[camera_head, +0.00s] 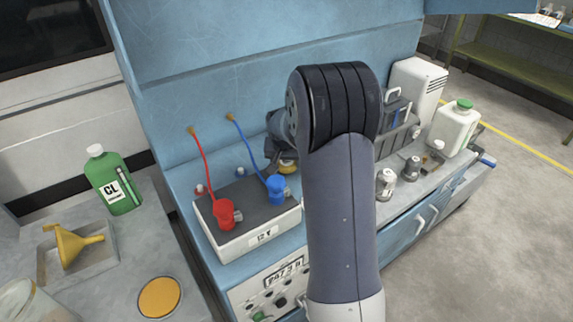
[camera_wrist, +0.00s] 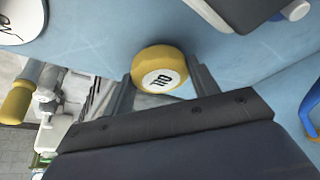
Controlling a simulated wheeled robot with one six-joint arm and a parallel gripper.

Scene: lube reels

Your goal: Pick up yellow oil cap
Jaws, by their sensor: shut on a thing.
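The yellow oil cap (camera_wrist: 160,66) is round and has a white label with dark lettering in the wrist view. It sits between the two fingers of my gripper (camera_wrist: 162,78), which is shut on it. In the head view only a small yellow part of the cap (camera_head: 288,168) shows, behind my arm and just beyond the white box. My arm hides much of the gripper there. I cannot tell whether the cap touches the surface beneath it.
A white box (camera_head: 268,238) with a red connector (camera_head: 224,213) and a blue connector (camera_head: 275,189) stands close by, with hoses rising to the blue wall. A green bottle (camera_head: 121,190) and yellow funnel (camera_head: 75,243) are at left. White containers (camera_head: 455,130) stand at right.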

